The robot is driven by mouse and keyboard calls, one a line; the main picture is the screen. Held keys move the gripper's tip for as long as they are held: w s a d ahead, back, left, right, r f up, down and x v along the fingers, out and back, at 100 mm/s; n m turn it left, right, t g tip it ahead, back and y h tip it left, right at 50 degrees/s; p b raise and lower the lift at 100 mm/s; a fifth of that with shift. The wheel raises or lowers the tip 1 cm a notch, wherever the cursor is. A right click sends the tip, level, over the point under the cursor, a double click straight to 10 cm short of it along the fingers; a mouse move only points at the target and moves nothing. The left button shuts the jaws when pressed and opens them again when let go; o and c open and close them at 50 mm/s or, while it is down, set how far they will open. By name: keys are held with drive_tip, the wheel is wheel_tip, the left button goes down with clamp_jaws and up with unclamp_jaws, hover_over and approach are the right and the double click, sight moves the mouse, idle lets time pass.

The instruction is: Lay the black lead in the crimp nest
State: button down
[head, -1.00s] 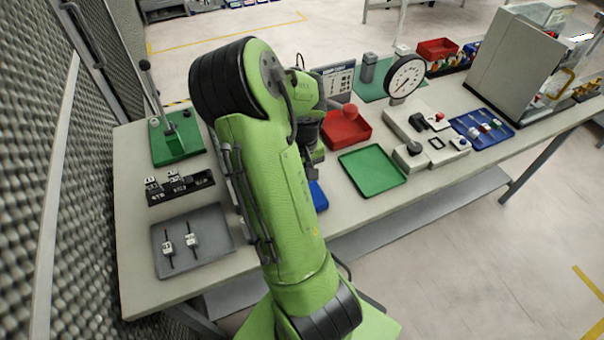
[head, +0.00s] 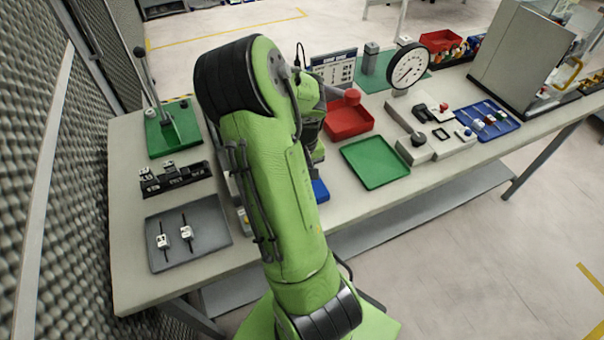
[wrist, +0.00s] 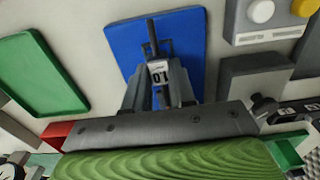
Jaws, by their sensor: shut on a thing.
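In the wrist view my gripper (wrist: 158,82) is shut on a dark lead (wrist: 152,36) with a white printed tag (wrist: 158,68). The lead points away between the fingers, over the blue tray (wrist: 188,42); I cannot tell whether it touches the tray. In the head view my arm hides the gripper and the held lead, and only an edge of the blue tray (head: 320,191) shows. I cannot identify the crimp nest for sure; a lever press on a green base (head: 160,150) stands at the far left of the bench.
A black rack with white-tagged pieces (head: 176,180) and a grey tray (head: 212,245) with two tagged leads lie at left. A green tray (head: 376,172), a red bin (head: 349,122) and a dial gauge (head: 408,66) stand right of my arm.

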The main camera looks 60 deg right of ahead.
drive_tip(key=shift+f+b, duration=0.65)
drive_tip(key=shift+f, duration=0.1)
drive_tip(key=c, duration=0.9)
unclamp_jaws()
drive_tip(key=shift+r, duration=0.1)
drive_tip(key=shift+o, duration=0.2)
wheel_tip(320, 180, up, 16)
drive_tip(key=p, duration=0.4)
